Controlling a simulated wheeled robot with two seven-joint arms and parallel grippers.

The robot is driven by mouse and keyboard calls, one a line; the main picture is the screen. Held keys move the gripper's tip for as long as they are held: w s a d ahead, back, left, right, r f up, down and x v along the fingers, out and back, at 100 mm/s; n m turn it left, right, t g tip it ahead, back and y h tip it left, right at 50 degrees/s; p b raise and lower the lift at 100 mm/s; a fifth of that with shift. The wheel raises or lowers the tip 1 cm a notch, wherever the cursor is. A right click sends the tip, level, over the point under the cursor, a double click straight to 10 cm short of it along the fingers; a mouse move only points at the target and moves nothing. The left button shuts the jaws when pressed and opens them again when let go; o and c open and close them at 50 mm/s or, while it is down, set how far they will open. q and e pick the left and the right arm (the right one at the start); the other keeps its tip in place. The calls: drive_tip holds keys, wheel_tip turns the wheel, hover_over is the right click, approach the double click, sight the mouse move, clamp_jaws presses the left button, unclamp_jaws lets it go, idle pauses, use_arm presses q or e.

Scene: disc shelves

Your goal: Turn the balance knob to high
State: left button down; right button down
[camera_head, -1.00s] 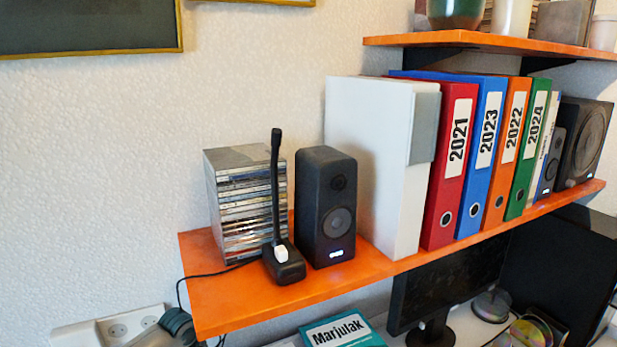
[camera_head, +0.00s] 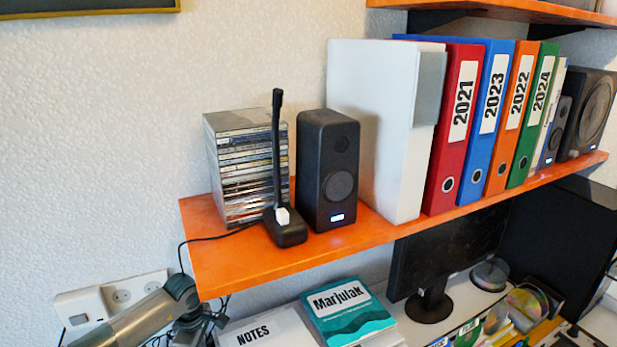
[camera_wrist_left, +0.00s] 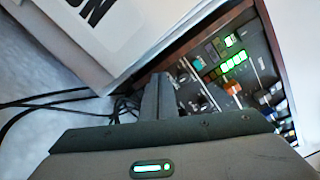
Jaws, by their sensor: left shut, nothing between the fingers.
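In the left wrist view, a dark control panel (camera_wrist_left: 205,80) with a brown edge fills the right side. It has lit green displays (camera_wrist_left: 233,62), light strips, an orange part (camera_wrist_left: 232,88) and several small controls. I cannot tell which one is the balance knob or how it is set. My left gripper (camera_wrist_left: 160,80) is shut and empty, its fingertips close to the panel's near edge; contact cannot be told. In the head view my left arm comes in at the lower left, with its gripper not clearly visible. My right gripper is not in view.
A white NOTES item (camera_head: 265,330) and a Marjulak book (camera_head: 348,310) lie below the orange shelf (camera_head: 225,262). The shelf carries a microphone (camera_head: 284,230), speaker (camera_head: 328,170), disc stack (camera_head: 235,150) and binders. Cables (camera_wrist_left: 45,100) lie left of my fingers. A monitor (camera_head: 450,250) stands right.

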use_arm(q)
drive_tip(key=shift+d+r, duration=0.1)
wheel_tip(320, 180, up, 6)
drive_tip(key=shift+f+p, duration=0.1)
drive_tip(key=shift+p, duration=1.05)
